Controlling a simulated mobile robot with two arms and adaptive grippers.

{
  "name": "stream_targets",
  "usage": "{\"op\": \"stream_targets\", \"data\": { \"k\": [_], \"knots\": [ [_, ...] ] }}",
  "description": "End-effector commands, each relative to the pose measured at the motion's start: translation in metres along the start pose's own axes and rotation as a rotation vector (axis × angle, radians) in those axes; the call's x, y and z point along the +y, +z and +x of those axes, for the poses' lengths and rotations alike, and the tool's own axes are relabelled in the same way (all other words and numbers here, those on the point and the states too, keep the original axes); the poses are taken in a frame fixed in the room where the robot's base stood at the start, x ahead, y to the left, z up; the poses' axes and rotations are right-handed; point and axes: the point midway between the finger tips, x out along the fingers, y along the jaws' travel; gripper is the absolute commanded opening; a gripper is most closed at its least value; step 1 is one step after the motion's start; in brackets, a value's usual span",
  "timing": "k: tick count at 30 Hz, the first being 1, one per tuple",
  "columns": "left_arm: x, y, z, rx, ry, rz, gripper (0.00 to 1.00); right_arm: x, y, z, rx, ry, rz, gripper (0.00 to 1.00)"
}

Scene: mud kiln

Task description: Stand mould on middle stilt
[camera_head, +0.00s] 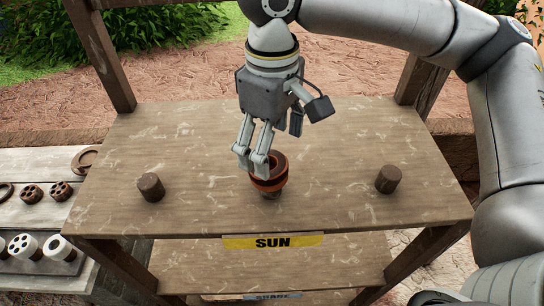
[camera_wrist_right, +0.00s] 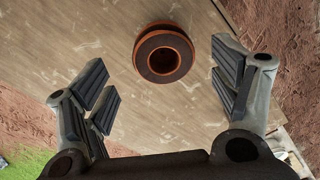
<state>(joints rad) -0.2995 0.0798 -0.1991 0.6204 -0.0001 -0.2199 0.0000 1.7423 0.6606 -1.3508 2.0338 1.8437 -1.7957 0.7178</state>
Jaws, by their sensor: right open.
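The mould (camera_head: 268,180), a dark ring with orange bands and a round hole, stands on the middle stilt (camera_head: 271,196) on the top shelf. It looks about upright. Only a little of that stilt shows beneath it. My right gripper (camera_head: 275,147) is open just above and behind the mould, its fingers spread apart and holding nothing. In the right wrist view, the mould (camera_wrist_right: 163,54) is seen from above, beyond the open fingers and clear of both. My left gripper is not in view.
Two bare stilts stand on the wooden shelf (camera_head: 200,135), one left (camera_head: 151,187) and one right (camera_head: 388,179). Wooden posts rise at the back corners. A side table (camera_head: 20,215) at left holds several round pieces.

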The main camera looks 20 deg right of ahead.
Motion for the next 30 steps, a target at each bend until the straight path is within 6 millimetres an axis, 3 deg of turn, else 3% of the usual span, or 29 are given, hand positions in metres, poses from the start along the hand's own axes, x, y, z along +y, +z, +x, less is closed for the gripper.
{"op": "stream_targets", "data": {
  "k": [6, 12, 30],
  "knots": [
    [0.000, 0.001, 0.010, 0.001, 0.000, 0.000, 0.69, 0.000, -0.001, -0.047, 0.002, 0.001, 0.000, 0.82],
    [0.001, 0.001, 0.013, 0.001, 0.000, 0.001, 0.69, 0.000, -0.001, -0.074, 0.001, 0.001, 0.000, 0.82],
    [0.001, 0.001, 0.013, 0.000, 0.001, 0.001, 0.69, 0.000, 0.000, -0.081, -0.001, 0.000, -0.001, 0.82]
  ]
}}
